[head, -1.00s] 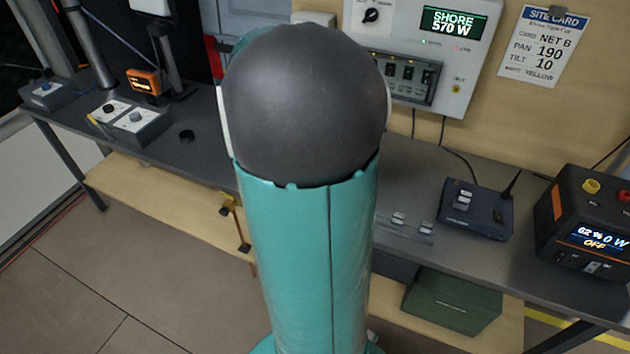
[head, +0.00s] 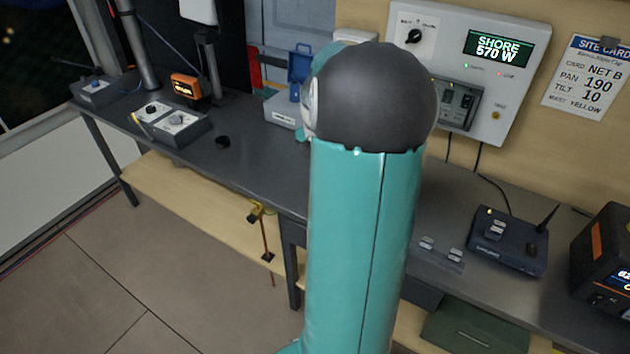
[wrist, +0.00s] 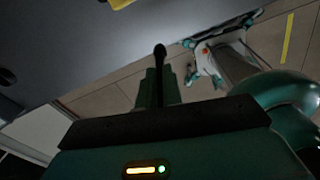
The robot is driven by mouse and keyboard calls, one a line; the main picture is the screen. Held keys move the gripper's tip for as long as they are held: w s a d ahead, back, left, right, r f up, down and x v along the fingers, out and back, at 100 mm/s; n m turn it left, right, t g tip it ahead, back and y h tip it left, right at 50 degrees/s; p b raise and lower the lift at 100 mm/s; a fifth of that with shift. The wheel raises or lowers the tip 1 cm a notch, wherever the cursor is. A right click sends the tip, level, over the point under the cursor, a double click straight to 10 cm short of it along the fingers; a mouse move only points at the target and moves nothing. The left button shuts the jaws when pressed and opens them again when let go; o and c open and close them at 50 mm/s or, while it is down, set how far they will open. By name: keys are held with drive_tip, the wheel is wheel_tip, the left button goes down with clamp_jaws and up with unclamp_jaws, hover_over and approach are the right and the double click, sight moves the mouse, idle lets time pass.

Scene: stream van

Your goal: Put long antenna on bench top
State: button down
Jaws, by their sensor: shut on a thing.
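In the wrist view my gripper (wrist: 158,88) is shut on a thin dark rod with a rounded tip (wrist: 160,50), which appears to be the long antenna. Only a short length of it shows beyond the fingers. In the head view my large arm link hides the gripper and the rod. The bench top (head: 255,172) is a long dark grey surface along the wall. A large grey surface fills the upper left of the wrist view, close to the rod; I cannot tell which part of the bench it is.
On the bench stand a control box (head: 180,127), a small orange-framed display (head: 186,88), a black ring (head: 222,142), a blue router (head: 508,243) with a short antenna and a power unit (head: 603,262). A yellow-handled clamp (head: 258,212) hangs at the front edge. Bare bench lies left of my arm.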

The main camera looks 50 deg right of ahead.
drive_tip(key=w+d+f, duration=0.2)
drive_tip(key=w+f, duration=0.1)
drive_tip(key=f, duration=0.5)
drive_tip(key=shift+d, duration=0.2)
drive_tip(key=shift+w, duration=0.1)
drive_tip(key=shift+f, duration=0.1)
drive_tip(key=c, duration=1.6)
unclamp_jaws()
drive_tip(key=shift+o, duration=0.2)
